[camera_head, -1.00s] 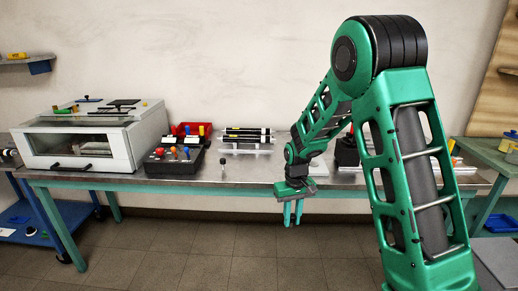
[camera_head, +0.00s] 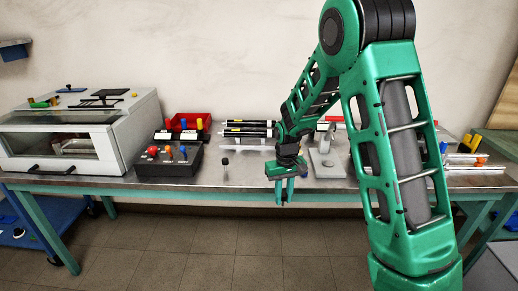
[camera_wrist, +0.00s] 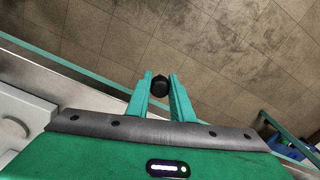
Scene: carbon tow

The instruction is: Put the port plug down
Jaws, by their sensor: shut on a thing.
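The port plug (camera_wrist: 160,86) appears in the wrist view as a small, dark, roundish piece between my two fingertips. My gripper (camera_head: 285,192) is shut on it, with its green fingers pointing down in the head view. In the wrist view the fingertips (camera_wrist: 160,82) have floor behind them, beyond the bench edge. In the head view the gripper is at the bench's front edge, and the plug is too small to make out there.
The metal bench (camera_head: 235,180) has clear surface left of my gripper. A small black-topped peg (camera_head: 225,162) stands there. A black box with coloured knobs (camera_head: 168,160) and a white glass-fronted cabinet (camera_head: 75,135) stand farther left. Dark tubes on a rack (camera_head: 248,132) lie behind. A grey stand (camera_head: 326,160) is right.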

